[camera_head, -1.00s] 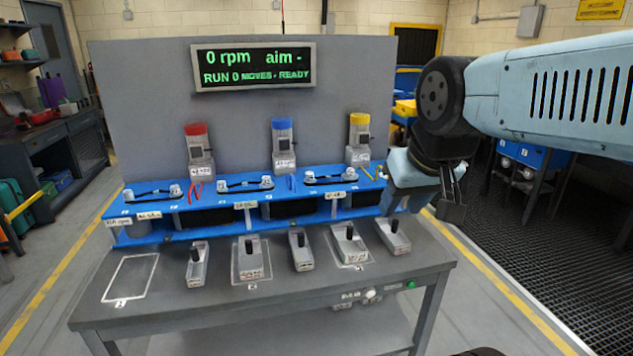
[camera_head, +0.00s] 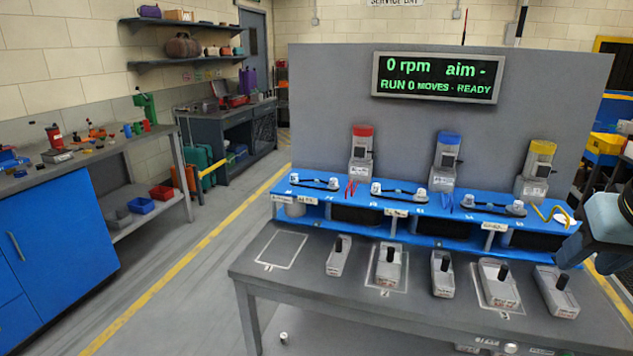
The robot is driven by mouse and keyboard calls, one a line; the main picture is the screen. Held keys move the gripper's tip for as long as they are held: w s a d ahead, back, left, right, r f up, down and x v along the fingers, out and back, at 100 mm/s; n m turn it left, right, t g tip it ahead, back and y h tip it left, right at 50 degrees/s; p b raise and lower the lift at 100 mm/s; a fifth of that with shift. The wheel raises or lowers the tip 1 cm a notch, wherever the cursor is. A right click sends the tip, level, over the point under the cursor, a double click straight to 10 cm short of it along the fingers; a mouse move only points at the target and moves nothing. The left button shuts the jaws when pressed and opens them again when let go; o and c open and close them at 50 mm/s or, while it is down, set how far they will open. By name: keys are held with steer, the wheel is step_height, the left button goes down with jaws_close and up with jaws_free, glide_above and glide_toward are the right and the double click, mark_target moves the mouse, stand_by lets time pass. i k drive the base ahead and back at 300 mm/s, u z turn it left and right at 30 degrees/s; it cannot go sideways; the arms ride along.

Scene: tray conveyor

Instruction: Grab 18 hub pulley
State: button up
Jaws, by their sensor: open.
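A row of grey blocks with black upright knobs stands on the front of the grey table: the leftmost block (camera_head: 337,262), a second block (camera_head: 388,274), a middle block (camera_head: 441,283), a fourth block (camera_head: 497,292) and the rightmost block (camera_head: 556,300). Their labels are too small to read, so I cannot tell which, if any, is the 18 hub pulley. My gripper (camera_head: 575,252) is at the right edge, partly cut off, open and above the rightmost block. I see nothing held in it.
A blue rack (camera_head: 345,208) with small fittings runs behind the blocks. Three grey units with red, blue and yellow tops stand behind it. An empty outlined square (camera_head: 281,249) lies at the table's left. A display (camera_head: 437,78) reads 0 rpm. Floor to the left is open.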

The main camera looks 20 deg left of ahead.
mark_target(294, 179)
steer(key=u, duration=0.05)
steer(key=i, duration=0.15)
steer(key=u, duration=2.4)
steer(key=i, duration=0.75)
steer(key=z, duration=1.25)
steer(key=i, duration=0.95)
steer(key=z, duration=0.1)
